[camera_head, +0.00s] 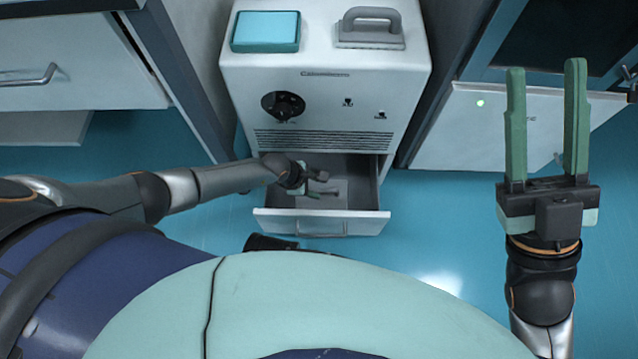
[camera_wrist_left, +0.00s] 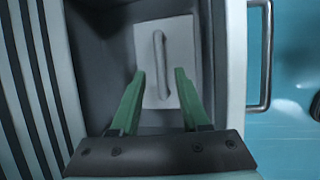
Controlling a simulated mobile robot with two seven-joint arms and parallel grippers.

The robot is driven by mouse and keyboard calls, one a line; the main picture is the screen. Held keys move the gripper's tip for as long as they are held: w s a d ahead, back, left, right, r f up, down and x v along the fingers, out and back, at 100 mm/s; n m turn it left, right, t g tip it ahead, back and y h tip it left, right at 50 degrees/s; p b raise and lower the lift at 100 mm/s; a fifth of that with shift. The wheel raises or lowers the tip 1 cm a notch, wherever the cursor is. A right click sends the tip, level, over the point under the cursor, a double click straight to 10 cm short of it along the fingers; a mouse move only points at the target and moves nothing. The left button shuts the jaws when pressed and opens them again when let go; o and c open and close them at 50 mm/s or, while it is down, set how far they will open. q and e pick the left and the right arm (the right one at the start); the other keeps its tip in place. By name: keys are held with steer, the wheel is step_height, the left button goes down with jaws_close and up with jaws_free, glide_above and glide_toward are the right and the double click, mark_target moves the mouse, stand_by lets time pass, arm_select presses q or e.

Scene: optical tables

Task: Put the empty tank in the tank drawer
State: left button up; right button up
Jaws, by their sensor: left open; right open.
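The tank drawer (camera_head: 285,222) is pulled out from the bottom of the white machine. Inside it is a pale grey rectangular piece with a bar handle, which looks like the tank (camera_head: 340,187); it also shows in the left wrist view (camera_wrist_left: 180,45). My left gripper (camera_head: 317,184) is inside the drawer opening, open. In the left wrist view its green fingers (camera_wrist_left: 160,75) lie on either side of the handle's near end, with gaps visible; their height relative to the handle is unclear. My right gripper (camera_head: 546,68) is open and empty, raised at the right, away from the drawer.
The white machine (camera_head: 335,90) has a dark knob and vents on its front. A light blue box (camera_head: 266,30) and a grey piece with a handle (camera_head: 370,30) are on its top. Cabinets stand on both sides (camera_head: 80,60) (camera_head: 490,130). Blue floor (camera_head: 430,220) is clear right of the drawer.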

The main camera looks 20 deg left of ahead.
arm_select(q)
steer(key=p+v, duration=0.4)
steer(key=v, duration=0.4)
arm_select(e)
step_height(320, 180, up, 6)
steer(key=shift+d+r+t, duration=0.15)
steer(key=shift+d+t, duration=0.15)
steer(key=shift+d, duration=0.1)
arm_select(q)
steer(key=s+d+r+n+h, duration=0.4)
steer(key=d+r+n+h, duration=0.2)
steer(key=d+r, duration=0.5)
steer(key=d+r+n+t+h, duration=0.2)
steer(key=d+r+n+h, duration=0.5)
steer(key=r, duration=0.8)
steer(key=s+a+r+n+t, duration=0.1)
steer(key=a+r+n+t, duration=0.4)
steer(key=r+n, duration=0.3)
steer(key=s+a+r+n+t+y, duration=0.1)
steer(key=a+r+n+t, duration=0.4)
steer(key=r+n, duration=0.4)
steer(key=s+a+r+n+t, duration=0.1)
steer(key=a+r+n+t, duration=0.4)
steer(key=r+n, duration=0.4)
step_height(320, 180, up, 6)
steer(key=shift+s+r+t, duration=0.2)
steer(key=shift+s+t, duration=0.1)
steer(key=shift+t, duration=0.6)
arm_select(e)
steer(key=shift+s+a, duration=0.1)
